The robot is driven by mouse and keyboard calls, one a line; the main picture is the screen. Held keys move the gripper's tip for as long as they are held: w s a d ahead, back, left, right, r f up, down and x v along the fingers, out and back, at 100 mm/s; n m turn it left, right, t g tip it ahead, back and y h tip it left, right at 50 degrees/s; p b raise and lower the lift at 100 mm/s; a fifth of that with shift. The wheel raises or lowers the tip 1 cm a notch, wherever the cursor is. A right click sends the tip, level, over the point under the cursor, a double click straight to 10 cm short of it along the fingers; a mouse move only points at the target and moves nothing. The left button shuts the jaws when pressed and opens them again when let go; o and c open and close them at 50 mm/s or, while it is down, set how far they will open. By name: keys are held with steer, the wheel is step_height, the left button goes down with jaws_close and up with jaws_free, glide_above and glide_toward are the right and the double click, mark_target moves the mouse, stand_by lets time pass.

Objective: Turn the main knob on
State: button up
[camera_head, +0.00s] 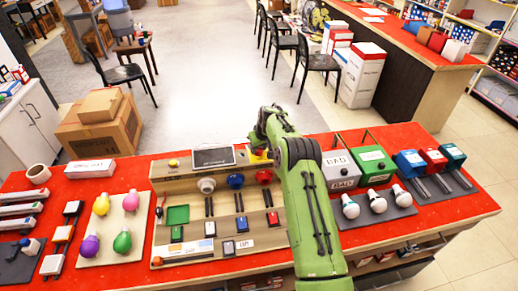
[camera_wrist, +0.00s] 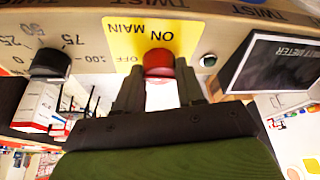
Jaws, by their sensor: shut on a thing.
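The red main knob (camera_wrist: 158,62) sits on a yellow plate (camera_wrist: 122,40) marked MAIN, ON and OFF, which appears upside down in the wrist view. My gripper (camera_wrist: 159,82) is shut on the knob, with one dark finger on each side of it. I cannot tell which mark the knob points to. In the head view my green arm reaches over the wooden test board (camera_head: 165,258), and a bit of the yellow plate (camera_head: 258,157) shows beside it.
A black dial (camera_wrist: 50,64) and a dark-screened meter (camera_wrist: 272,62) flank the yellow plate. On the red counter (camera_head: 130,275), colored bulbs (camera_head: 123,240) lie left of the board. White bulbs (camera_head: 377,201) and bins (camera_head: 373,163) stand right of my arm.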

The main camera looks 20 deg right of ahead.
steer(key=shift+a+m+h+b, duration=0.1)
steer(key=shift+m+h+b, duration=0.45)
steer(key=shift+m, duration=0.65)
steer(key=m+h, duration=0.1)
steer(key=m, duration=0.1)
steer(key=shift+m, duration=0.4)
steer(key=m+h+p, duration=0.1)
steer(key=m, duration=0.1)
steer(key=m+g+p, duration=0.1)
steer(key=m, duration=0.2)
steer(key=shift+w+a+r+h+p, duration=0.1)
steer(key=shift+w+r+h+p, duration=0.05)
steer(key=shift+h+p, duration=0.25)
steer(key=shift+w+m+g, duration=0.1)
steer(key=shift+m+g, duration=0.2)
steer(key=shift+m, duration=0.7)
steer(key=o, duration=1)
